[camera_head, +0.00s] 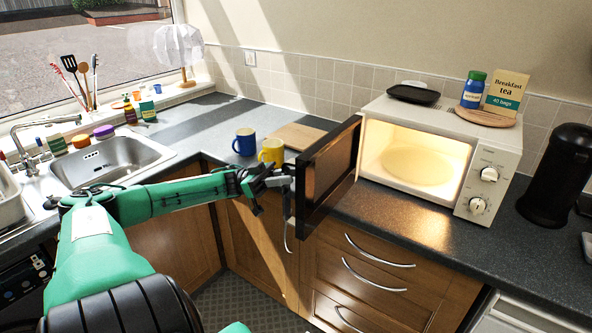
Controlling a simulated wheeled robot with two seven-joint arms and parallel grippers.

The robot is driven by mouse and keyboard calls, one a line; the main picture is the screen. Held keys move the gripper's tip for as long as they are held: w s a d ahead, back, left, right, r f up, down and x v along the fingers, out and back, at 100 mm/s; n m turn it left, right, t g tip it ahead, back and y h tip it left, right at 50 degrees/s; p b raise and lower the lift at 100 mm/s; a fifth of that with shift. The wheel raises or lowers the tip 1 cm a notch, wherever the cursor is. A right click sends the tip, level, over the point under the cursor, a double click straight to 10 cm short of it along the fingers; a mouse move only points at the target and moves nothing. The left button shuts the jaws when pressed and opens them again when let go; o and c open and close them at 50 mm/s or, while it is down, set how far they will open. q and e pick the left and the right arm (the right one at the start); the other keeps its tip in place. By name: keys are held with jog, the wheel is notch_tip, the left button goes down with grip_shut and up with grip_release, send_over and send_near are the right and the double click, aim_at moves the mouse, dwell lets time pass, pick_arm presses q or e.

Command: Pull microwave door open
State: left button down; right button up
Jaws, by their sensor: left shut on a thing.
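The white microwave (480,158) stands on the dark counter at the right, with its lit inside and turntable (418,165) in plain view. Its dark door (328,172) is swung wide open, hinged on the left side and sticking out over the counter's front edge. My left gripper (284,180) is at the door's free edge and shut on the door handle (288,212), which is partly hidden by the fingers. My green left arm reaches in from the lower left. My right gripper is not in view.
A blue mug (244,142) and a yellow mug (271,151) stand behind my gripper, near a wooden board (297,136). A sink (110,158) is at the left. A black bin-like canister (560,175) stands right of the microwave. Drawers (365,270) lie below.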

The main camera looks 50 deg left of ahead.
pick_arm(q)
jog(key=shift+s+a, duration=0.15)
jog(key=shift+a, duration=1.9)
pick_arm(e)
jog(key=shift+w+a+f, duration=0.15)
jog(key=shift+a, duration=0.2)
pick_arm(q)
jog(key=c, duration=1.2)
grip_release()
jog(key=b+v, duration=0.5)
jog(key=v, duration=0.9)
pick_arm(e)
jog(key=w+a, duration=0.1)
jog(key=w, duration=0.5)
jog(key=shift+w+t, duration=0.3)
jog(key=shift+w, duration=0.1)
